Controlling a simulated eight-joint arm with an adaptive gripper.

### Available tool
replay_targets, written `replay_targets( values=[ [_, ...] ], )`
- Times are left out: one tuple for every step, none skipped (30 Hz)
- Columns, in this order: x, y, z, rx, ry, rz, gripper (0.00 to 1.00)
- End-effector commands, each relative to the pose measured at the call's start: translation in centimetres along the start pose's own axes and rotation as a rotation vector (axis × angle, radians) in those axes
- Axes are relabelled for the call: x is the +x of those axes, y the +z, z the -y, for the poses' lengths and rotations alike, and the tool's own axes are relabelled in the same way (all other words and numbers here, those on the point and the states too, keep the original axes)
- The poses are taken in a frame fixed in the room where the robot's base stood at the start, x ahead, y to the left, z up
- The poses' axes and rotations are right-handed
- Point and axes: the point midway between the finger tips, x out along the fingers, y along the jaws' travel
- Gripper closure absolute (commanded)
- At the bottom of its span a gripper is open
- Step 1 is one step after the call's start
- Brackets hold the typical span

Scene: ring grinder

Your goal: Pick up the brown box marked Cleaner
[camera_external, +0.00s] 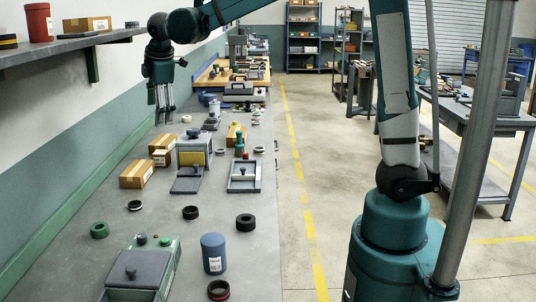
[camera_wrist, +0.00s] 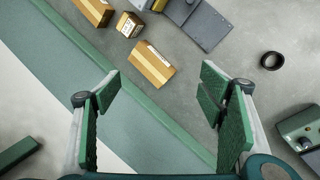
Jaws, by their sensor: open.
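Several brown cardboard boxes stand on the grey bench; a front box (camera_external: 137,174), a small box (camera_external: 161,158) and a back box (camera_external: 162,143) sit close together at its left side. The wrist view shows three brown boxes: a near one (camera_wrist: 151,65), a small one (camera_wrist: 129,24) and one at the top edge (camera_wrist: 95,12). Their labels are too small to read, so I cannot tell which is marked Cleaner. My gripper (camera_external: 164,112) hangs above the bench, fingers down, apart from the boxes. In the wrist view my gripper (camera_wrist: 160,85) is open and empty.
A grey-and-yellow machine (camera_external: 194,153) stands right of the boxes. Dark rings (camera_external: 190,212), a blue canister (camera_external: 213,253) and a green-grey machine (camera_external: 150,268) are nearer. A wall shelf (camera_external: 60,46) is at upper left, with another brown box (camera_external: 88,24).

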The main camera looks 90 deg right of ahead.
Motion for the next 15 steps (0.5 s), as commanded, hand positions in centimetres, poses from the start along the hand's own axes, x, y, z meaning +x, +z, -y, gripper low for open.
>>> replay_targets(
  values=[
    [1.0,0.2,-1.1,-0.011,-0.003,0.011,0.31],
    [1.5,0.3,-1.6,-0.021,-0.004,0.018,0.31],
    [2.1,0.4,-2.3,-0.033,-0.006,0.027,0.31],
    [2.6,0.5,-2.9,-0.042,-0.008,0.033,0.31],
    [3.1,0.6,-3.4,-0.050,-0.011,0.040,0.31],
    [3.8,0.8,-4.0,-0.063,-0.015,0.048,0.31],
    [4.3,1.0,-4.5,-0.071,-0.017,0.055,0.31],
    [4.9,1.1,-5.1,-0.080,-0.020,0.061,0.31],
    [5.6,1.2,-5.7,-0.092,-0.023,0.069,0.31],
    [6.1,1.4,-6.2,-0.101,-0.025,0.075,0.31],
    [6.7,1.6,-6.7,-0.111,-0.028,0.081,0.31],
    [7.4,1.8,-7.3,-0.122,-0.032,0.090,0.31],
    [7.9,2.0,-7.8,-0.132,-0.035,0.096,0.31],
    [8.4,2.2,-8.3,-0.141,-0.038,0.101,0.31],
    [9.1,2.4,-8.9,-0.155,-0.042,0.108,0.31]
  ],
)
